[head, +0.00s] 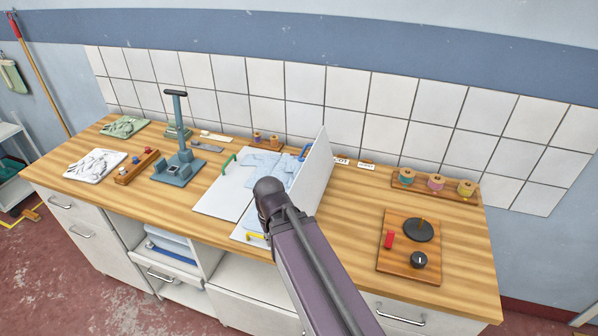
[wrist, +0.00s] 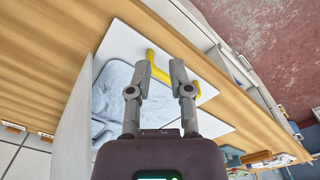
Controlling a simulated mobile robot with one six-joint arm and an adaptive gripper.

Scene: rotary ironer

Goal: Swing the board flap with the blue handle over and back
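The white folding board lies on the wooden counter. Its right flap (head: 313,178) stands up on edge, with the blue handle (head: 305,152) at its upper far part. The front flap carries a yellow handle (head: 255,236). The left flap (head: 222,195) lies flat with a green handle (head: 229,161). A pale blue cloth (head: 268,165) lies on the board. My gripper (wrist: 158,68) is open and empty above the board, with the yellow handle (wrist: 158,72) beyond its fingertips. My arm hides the gripper in the head view. I cannot make out the blue handle in the wrist view.
Right of the board are a small wooden panel (head: 398,262) with a dark disc and knob, and a rack of thread spools (head: 435,187). A blue-grey press stand (head: 179,172) stands to the left. A tiled wall (head: 345,90) closes the back.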

